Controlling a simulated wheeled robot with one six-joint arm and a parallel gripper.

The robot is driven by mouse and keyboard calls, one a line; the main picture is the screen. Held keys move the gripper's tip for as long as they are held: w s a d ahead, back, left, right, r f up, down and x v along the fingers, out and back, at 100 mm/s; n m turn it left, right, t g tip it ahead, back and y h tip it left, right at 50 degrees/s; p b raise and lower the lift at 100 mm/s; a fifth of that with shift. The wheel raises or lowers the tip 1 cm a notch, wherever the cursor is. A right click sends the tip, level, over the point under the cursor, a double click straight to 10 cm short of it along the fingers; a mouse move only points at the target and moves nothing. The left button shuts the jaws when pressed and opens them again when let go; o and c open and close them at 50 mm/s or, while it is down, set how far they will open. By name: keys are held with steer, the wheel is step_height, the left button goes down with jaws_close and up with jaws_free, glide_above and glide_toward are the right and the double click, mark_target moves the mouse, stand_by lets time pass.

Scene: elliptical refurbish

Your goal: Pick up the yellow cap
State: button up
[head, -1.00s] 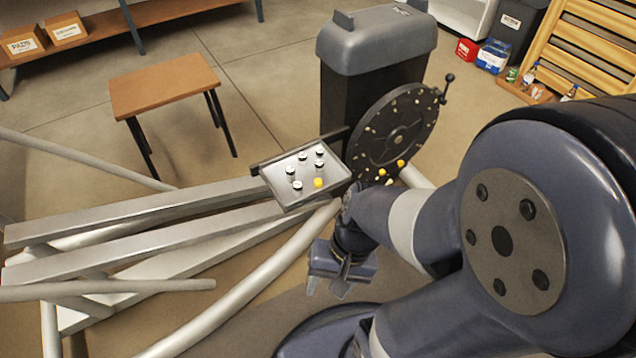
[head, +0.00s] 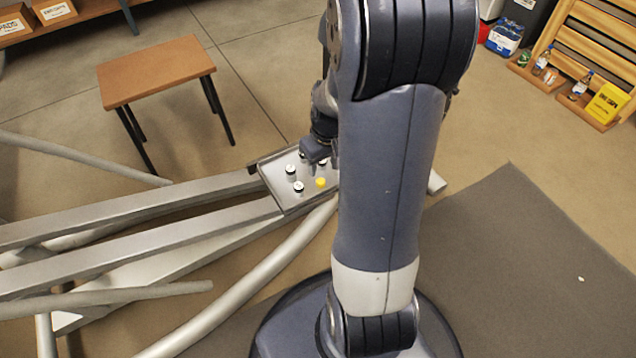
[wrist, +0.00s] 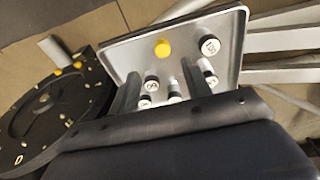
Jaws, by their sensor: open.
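The yellow cap (head: 320,182) sits on the grey tray (head: 287,207), near its front edge, in the head view. In the wrist view the yellow cap (wrist: 162,50) lies on the tray (wrist: 115,50), beyond my fingertips. My gripper (head: 318,152) is over the back part of the tray, behind the cap. In the wrist view my gripper (wrist: 160,84) is open, its two fingers apart, with nothing held. Several white-and-black caps stand on the tray. One of them (wrist: 209,45) is right of the yellow cap; others are around the fingers. My arm hides the tray's right end in the head view.
A dark disc (wrist: 45,115) with small yellow and pale pieces lies left of the tray in the wrist view. Grey metal beams (head: 130,215) extend left of the tray. A brown table (head: 155,72) stands behind, with open floor around it.

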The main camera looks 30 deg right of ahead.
mark_target(321, 180)
steer(key=f+b, duration=0.1)
steer(key=f, duration=0.1)
steer(key=f+b, duration=0.1)
steer(key=f, duration=0.3)
steer(key=shift+w+a+b, duration=0.15)
steer(key=shift+a+b, duration=0.1)
steer(key=shift+b, duration=0.15)
steer(key=shift+r, duration=0.1)
steer(key=shift+c, duration=0.6)
jaws_close()
